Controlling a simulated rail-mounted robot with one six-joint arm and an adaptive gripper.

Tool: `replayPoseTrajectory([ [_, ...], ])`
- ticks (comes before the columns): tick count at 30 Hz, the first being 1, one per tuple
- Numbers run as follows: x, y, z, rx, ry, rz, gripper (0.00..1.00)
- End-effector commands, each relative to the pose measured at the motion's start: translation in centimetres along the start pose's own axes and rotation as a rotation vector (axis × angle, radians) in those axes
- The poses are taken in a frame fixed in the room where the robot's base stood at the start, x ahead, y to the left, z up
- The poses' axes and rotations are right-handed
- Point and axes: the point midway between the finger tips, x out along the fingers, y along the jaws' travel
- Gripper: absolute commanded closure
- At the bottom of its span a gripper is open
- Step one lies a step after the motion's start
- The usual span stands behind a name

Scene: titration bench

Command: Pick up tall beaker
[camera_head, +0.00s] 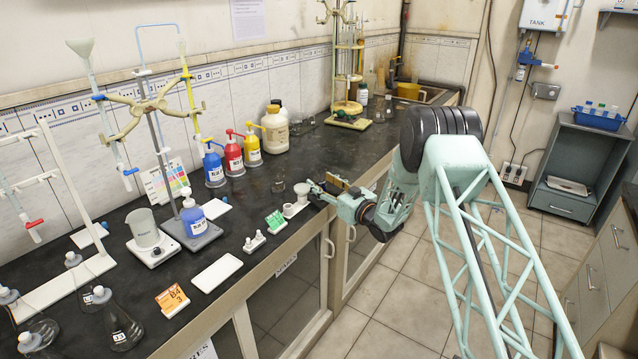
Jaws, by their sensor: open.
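My gripper (318,190) is at the bench's front edge, pointing left over the black bench top. Its fingers are small and partly hidden by its own body; it is open. A small clear glass vessel (302,190) stands just left of the fingertips, above a small white holder; I cannot tell if they touch. A larger, translucent grey beaker (143,227) stands upright on a white stirrer plate (152,251) at the left, well apart from my gripper. Which vessel is the tall beaker is not certain.
A burette stand (152,120) and blue (213,166), red (234,158) and yellow (252,150) bottles stand behind. A blue wash bottle (193,217), white tray (216,272), green box (276,222) and flasks (120,330) occupy the left bench. Bare bench lies behind my gripper.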

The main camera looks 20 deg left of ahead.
Motion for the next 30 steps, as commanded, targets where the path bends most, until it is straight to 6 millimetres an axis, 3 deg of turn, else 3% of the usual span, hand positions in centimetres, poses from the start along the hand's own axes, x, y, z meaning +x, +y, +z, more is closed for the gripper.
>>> replayPoseTrajectory([
  [8,-0.02,0.01,0.00,0.000,0.000,0.000,0.53],
  [17,-0.02,0.01,0.00,0.000,0.000,0.000,0.80],
  [30,-0.01,0.01,-0.12,0.000,0.000,0.000,0.80],
])
